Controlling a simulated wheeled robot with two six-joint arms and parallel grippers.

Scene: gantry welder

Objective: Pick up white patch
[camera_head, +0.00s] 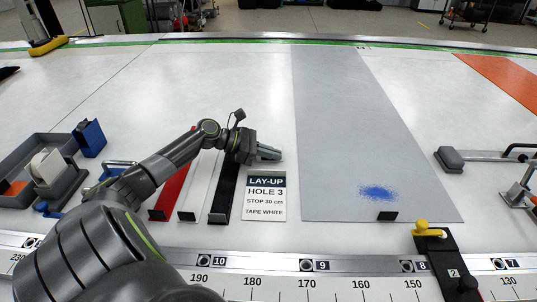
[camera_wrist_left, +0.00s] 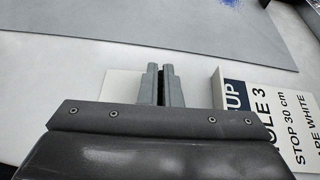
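A pale flat piece, likely the white patch (camera_wrist_left: 122,85), shows just left of my left gripper's fingers in the left wrist view, partly hidden behind them. In the head view I cannot make it out on the pale table near the gripper. My left gripper (camera_head: 270,152) is low over the table, just beyond the LAY-UP card. Its fingers (camera_wrist_left: 161,84) are close together with a narrow dark slot between them. I cannot tell whether they touch or grip the patch. My right gripper is not in view.
A grey sheet (camera_head: 345,120) with a blue smudge lies right. A numbered rail (camera_head: 335,265) runs along the front.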

